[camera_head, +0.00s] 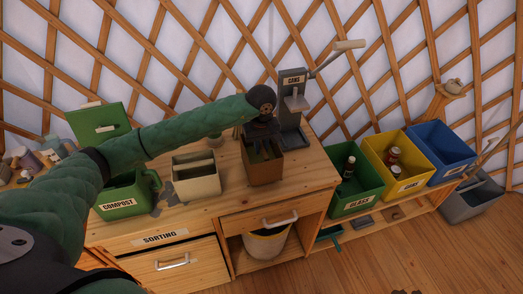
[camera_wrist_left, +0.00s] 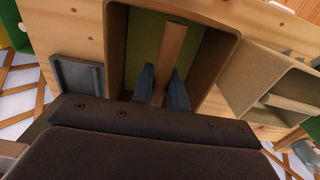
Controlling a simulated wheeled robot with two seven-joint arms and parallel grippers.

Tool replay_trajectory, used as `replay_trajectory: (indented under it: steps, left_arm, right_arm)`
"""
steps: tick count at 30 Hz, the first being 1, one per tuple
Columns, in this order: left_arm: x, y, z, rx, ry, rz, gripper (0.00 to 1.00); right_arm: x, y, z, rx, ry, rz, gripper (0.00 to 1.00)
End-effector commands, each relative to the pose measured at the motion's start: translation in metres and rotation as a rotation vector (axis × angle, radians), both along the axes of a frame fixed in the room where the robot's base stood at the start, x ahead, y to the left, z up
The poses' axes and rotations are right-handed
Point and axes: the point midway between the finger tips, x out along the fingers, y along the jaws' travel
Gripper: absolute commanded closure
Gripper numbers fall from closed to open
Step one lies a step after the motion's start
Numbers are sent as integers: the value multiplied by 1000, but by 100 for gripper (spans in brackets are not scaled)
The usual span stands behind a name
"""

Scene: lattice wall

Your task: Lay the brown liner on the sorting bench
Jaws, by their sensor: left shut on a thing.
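The brown liner (camera_head: 263,172) is an open box with a bar across its top. It is at the bench's right half, near the front edge, and looks upright. The sorting bench (camera_head: 205,208) is pale wood with a "SORTING" label. My left gripper (camera_head: 263,146) reaches down into the liner's top. In the left wrist view, its fingers (camera_wrist_left: 163,92) are shut on the bar of the liner (camera_wrist_left: 117,45), whose inside looks green. I cannot tell whether the liner's bottom touches the bench. My right gripper is out of view.
A cream box (camera_head: 197,183) stands left of the liner, and a green compost bin (camera_head: 120,200) further left. A grey can press (camera_head: 291,105) stands just behind. Green (camera_head: 357,192), yellow (camera_head: 402,160) and blue (camera_head: 442,150) bins are at right.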

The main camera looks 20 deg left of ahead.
Motion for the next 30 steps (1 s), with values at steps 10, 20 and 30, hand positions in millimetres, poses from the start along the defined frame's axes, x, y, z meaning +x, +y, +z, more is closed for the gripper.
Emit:
replay_trajectory:
  steps: [10,20,30]
  left_arm:
    - [0,0,-22,0,0,0,100]
    - [0,0,-23,0,0,0,100]
    - [0,0,-24,0,0,0,63]
  right_arm:
    - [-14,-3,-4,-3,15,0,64]
    - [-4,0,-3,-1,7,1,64]
    - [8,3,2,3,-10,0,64]
